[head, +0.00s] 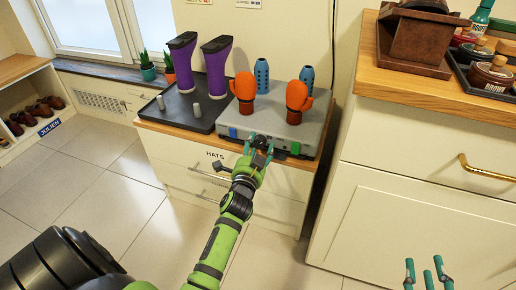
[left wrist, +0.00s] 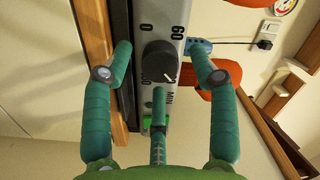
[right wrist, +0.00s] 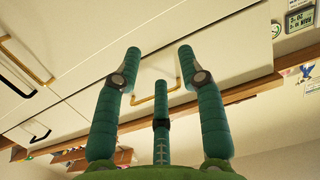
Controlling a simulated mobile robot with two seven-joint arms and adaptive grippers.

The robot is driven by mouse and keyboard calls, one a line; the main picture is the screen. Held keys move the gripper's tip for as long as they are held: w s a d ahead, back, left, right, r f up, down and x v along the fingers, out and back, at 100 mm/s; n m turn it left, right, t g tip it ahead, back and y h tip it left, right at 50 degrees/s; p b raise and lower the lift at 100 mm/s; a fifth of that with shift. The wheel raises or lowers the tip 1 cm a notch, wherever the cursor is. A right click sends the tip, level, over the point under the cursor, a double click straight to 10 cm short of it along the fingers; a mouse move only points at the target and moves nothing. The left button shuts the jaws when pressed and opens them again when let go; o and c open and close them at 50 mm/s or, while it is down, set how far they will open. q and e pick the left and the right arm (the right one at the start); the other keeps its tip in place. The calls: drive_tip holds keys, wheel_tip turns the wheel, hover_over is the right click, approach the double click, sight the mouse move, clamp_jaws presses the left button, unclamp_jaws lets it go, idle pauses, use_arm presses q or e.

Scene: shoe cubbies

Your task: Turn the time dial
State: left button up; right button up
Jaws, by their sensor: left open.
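The time dial (left wrist: 160,62) is a dark round knob with a white pointer mark. It sits on the grey front panel (left wrist: 166,14) of the dryer, with "0", "60" and "MIN" printed around it. In the head view the grey dryer (head: 312,135) stands on a low cabinet, and my gripper mostly hides the dial. My left gripper (head: 259,146) is open at the panel. Its fingers sit on either side of the dial, apart from it in the left wrist view; contact with the third finger cannot be told. My right gripper (head: 424,266) is open and empty at the lower right.
Orange mittens (head: 244,88) and blue pegs (head: 262,74) stand on the dryer. A dark tray (head: 178,113) with purple boots (head: 216,66) is to its left. The low cabinet (head: 205,166) has drawers below. A taller cabinet (head: 425,150) stands close on the right.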

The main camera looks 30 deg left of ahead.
use_arm(q)
drive_tip(key=c, duration=1.1)
use_arm(e)
drive_tip(key=shift+r, duration=0.1)
use_arm(q)
drive_tip(key=shift+r+n+p, duration=0.1)
drive_tip(key=shift+n+p, duration=0.2)
drive_tip(key=shift+p, duration=0.1)
drive_tip(key=shift+c, duration=0.2)
drive_tip(key=o, duration=1.1)
drive_tip(key=shift+w, duration=0.1)
drive_tip(key=shift+o, duration=0.2)
use_arm(e)
drive_tip(key=f+g, duration=0.1)
drive_tip(key=d+f, duration=0.1)
drive_tip(key=f, duration=0.1)
drive_tip(key=s+f+g+h, duration=0.1)
drive_tip(key=shift+s+d+f+g, duration=0.1)
drive_tip(key=shift+d+f+g, duration=0.1)
drive_tip(key=shift+d+g, duration=0.1)
use_arm(q)
drive_tip(key=shift+s+d, duration=0.15)
drive_tip(key=shift+s, duration=0.35)
drive_tip(key=v, duration=1.1)
